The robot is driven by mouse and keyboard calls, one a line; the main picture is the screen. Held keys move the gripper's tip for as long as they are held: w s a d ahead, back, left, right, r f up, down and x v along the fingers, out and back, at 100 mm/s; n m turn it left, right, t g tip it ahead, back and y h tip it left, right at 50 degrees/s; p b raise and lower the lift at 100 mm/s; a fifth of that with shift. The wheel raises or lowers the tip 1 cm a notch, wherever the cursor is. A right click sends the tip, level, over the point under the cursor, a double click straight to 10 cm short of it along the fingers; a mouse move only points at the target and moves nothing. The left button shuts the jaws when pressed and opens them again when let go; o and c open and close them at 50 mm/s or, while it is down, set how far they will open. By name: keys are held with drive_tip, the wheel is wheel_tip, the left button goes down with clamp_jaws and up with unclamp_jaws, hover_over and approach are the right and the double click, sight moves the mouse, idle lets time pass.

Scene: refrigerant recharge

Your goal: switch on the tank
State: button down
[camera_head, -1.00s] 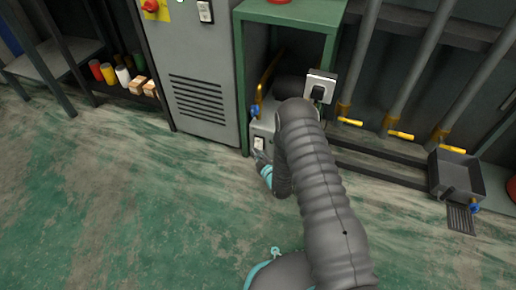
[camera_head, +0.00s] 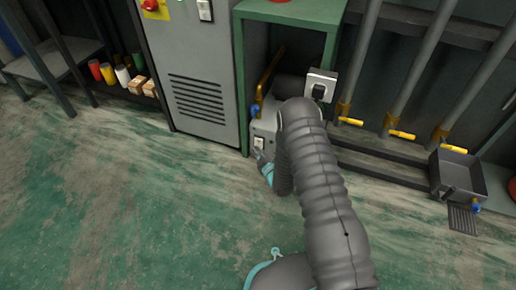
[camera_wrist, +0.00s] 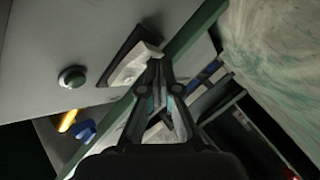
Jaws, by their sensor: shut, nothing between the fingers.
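The tank (camera_head: 265,129) is a pale grey unit low under the green table, with a white switch (camera_head: 259,142) on its front. My gripper (camera_head: 260,156) is just below and in front of that switch, partly hidden by my arm. In the wrist view my gripper (camera_wrist: 156,65) is shut and empty. Its tips overlap the edge of a white rocker switch (camera_wrist: 132,66) in a dark frame on a grey face. I cannot tell whether they touch it or which way it is tipped. A dark green round button (camera_wrist: 72,76) is left of it.
A grey vented cabinet (camera_head: 190,65) stands left of the green table (camera_head: 290,14). A socket box (camera_head: 321,84) and yellow-handled pipes are at right. A grey tray (camera_head: 456,173) is farther right. The green floor (camera_head: 120,200) in front is clear.

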drive_tip(key=shift+w, duration=0.2)
drive_tip(key=shift+s, duration=0.1)
idle(0.4)
drive_tip(key=shift+s+a+r, duration=0.1)
drive_tip(key=shift+s+a, duration=0.15)
drive_tip(key=shift+s, duration=0.45)
drive_tip(key=shift+s+a+r+p, duration=0.15)
drive_tip(key=shift+s+a, duration=0.15)
drive_tip(key=shift+s, duration=0.45)
drive_tip(key=shift+s+a+r+p, duration=0.1)
drive_tip(key=shift+s+a, duration=0.15)
drive_tip(key=shift+s, duration=0.55)
drive_tip(key=shift+s+a+r+p, duration=0.15)
drive_tip(key=shift+s+a, duration=0.15)
drive_tip(key=shift+s, duration=0.45)
